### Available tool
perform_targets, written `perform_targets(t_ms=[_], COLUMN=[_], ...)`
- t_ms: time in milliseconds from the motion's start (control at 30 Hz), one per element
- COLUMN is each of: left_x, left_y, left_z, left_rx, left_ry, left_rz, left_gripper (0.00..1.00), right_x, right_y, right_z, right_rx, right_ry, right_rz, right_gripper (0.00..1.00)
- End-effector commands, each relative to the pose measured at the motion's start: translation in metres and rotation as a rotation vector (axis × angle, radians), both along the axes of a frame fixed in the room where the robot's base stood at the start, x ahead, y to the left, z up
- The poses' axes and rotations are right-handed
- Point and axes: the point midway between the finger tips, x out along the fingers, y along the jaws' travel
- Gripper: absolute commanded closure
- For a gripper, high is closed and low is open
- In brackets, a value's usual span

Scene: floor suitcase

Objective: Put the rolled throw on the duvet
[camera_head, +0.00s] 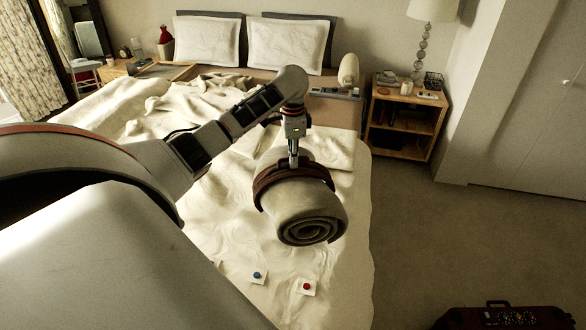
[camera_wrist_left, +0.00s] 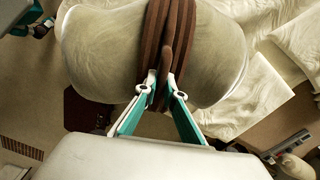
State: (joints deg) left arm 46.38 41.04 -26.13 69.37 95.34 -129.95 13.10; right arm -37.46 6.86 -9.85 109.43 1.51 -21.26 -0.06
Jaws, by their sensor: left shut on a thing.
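The rolled throw (camera_head: 305,212) is a thick pale roll with a brown band around it, its spiral end facing the head camera. My left gripper (camera_head: 293,160) is shut on the brown band at the top of the roll. In the left wrist view the fingertips (camera_wrist_left: 160,88) pinch the band, and the rolled throw (camera_wrist_left: 100,45) fills the top. The cream duvet (camera_head: 345,260) covers the bed beneath the roll. I cannot tell from the head view whether the roll touches the duvet or hangs above it. My right gripper is not in view.
Two small cards, one with a blue button (camera_head: 257,275) and one with a red button (camera_head: 307,287), lie on the duvet's near part. A wooden nightstand (camera_head: 405,125) stands right of the bed. A dark red suitcase (camera_head: 505,316) is on the floor at bottom right. Carpet between is clear.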

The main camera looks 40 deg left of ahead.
Motion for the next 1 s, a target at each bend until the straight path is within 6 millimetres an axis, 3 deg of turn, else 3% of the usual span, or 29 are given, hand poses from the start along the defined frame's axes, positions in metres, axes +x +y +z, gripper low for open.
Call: perform_targets(t_ms=[300,767,800,833,1000], left_x=[0.001,0.001,0.000,0.000,0.000], left_y=[-0.001,0.000,0.000,0.000,0.000], left_z=[-0.035,-0.040,-0.042,-0.042,-0.042], left_rx=[-0.003,-0.001,-0.001,-0.001,0.000], left_ry=[-0.002,-0.003,0.001,0.001,0.001], left_rz=[0.000,0.000,-0.001,-0.001,-0.001], left_gripper=[1.00,1.00,0.81,0.74,0.74], right_x=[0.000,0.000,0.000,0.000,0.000], right_y=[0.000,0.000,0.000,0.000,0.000], right_z=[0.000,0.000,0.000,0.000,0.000], right_rx=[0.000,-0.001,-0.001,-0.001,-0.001], right_ry=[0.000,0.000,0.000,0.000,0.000], right_rz=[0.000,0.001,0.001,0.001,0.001], right_gripper=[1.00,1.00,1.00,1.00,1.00])
